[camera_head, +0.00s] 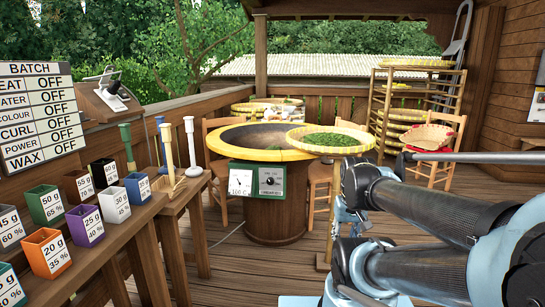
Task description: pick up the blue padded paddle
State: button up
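A narrow blue upright piece (160,124), likely the top of the blue padded paddle, shows at the left, partly hidden behind a yellow wooden paddle (168,153). A white paddle (190,142) stands just right of them and a green one (126,145) to the left. The lower part of the blue piece is hard to make out. My dark, light-blue-jointed arm reaches in from the right, well apart from the paddles. I cannot make out my gripper's fingers.
A round pan (260,150) with a yellow rim stands in the middle, with a tray of green leaves (335,140) at its right. Coloured cups (85,222) line the left bench. A shelf (452,95) and chairs stand behind. Wooden floor (255,270) lies open in front of the pan.

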aim_at(164, 169)
jog(key=u, duration=0.35)
jog(key=i, duration=1)
jog(key=u, duration=3.05)
